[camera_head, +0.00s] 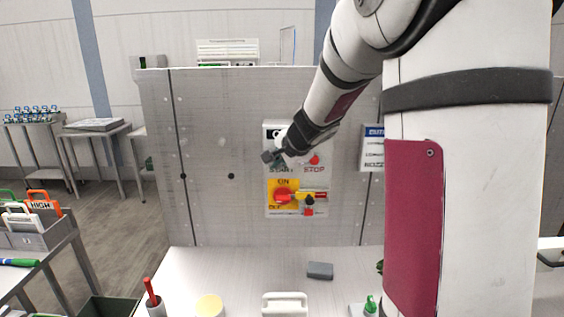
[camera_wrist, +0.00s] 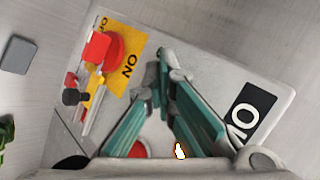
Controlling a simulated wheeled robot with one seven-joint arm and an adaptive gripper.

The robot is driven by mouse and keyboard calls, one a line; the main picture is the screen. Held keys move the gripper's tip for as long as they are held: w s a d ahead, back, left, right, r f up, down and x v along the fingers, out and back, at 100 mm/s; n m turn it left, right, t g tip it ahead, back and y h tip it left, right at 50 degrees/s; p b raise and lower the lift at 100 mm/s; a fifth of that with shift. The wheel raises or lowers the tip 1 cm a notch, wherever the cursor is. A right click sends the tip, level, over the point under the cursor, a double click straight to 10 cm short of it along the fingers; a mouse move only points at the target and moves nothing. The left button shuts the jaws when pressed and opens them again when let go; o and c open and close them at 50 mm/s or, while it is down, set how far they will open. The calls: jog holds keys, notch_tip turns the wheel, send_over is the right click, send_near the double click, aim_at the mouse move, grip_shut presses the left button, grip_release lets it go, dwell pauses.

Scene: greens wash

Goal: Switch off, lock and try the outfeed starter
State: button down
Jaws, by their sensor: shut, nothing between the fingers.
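The outfeed starter (camera_head: 270,152) is a pale box on the grey upright panel, with START and STOP labels and a red STOP button (camera_head: 315,160). Below is a red rotary switch (camera_head: 282,196) on a yellow ON/OFF plate, also in the wrist view (camera_wrist: 116,52). A yellow bar (camera_head: 318,194) and a small black piece with red below (camera_head: 309,201) sit at the switch's right; I cannot tell how they join. My gripper (camera_head: 272,158) is at the START area, its green fingers (camera_wrist: 165,65) shut and empty. They hide the START button; contact cannot be told.
The bench below holds a grey block (camera_head: 320,270), a white-handled item (camera_head: 285,304), a cup with a red-handled tool (camera_head: 154,300) and a yellow-topped tub (camera_head: 210,305). A sign (camera_head: 372,148) hangs right of the starter. A side cart (camera_head: 50,235) stands left.

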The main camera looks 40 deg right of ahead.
jog(key=shift+s+a, duration=0.4)
jog(key=shift+s, duration=0.25)
jog(key=shift+s+a+b, duration=0.2)
jog(key=shift+s+a, duration=0.5)
jog(key=shift+s, duration=0.35)
jog(key=shift+s+a+b, duration=0.15)
jog(key=shift+s+a, duration=0.55)
jog(key=shift+s, duration=0.35)
jog(key=s+a+r+n+g+y, duration=0.1)
jog(key=s+a+r+n+y, duration=0.1)
jog(key=s+a+n, duration=0.45)
jog(key=s+a+r+n+y, duration=0.2)
jog(key=s+a+n, duration=0.2)
jog(key=a, duration=0.6)
jog(key=s+a+f+n+g+h, duration=0.1)
jog(key=s+n, duration=0.2)
jog(key=s, duration=0.4)
jog(key=s+f+n+g+h, duration=0.1)
jog(key=s+n+g, duration=0.1)
jog(key=s+n, duration=0.2)
jog(key=s, duration=0.3)
jog(key=shift+s+a+f, duration=0.15)
jog(key=shift+s+a, duration=0.2)
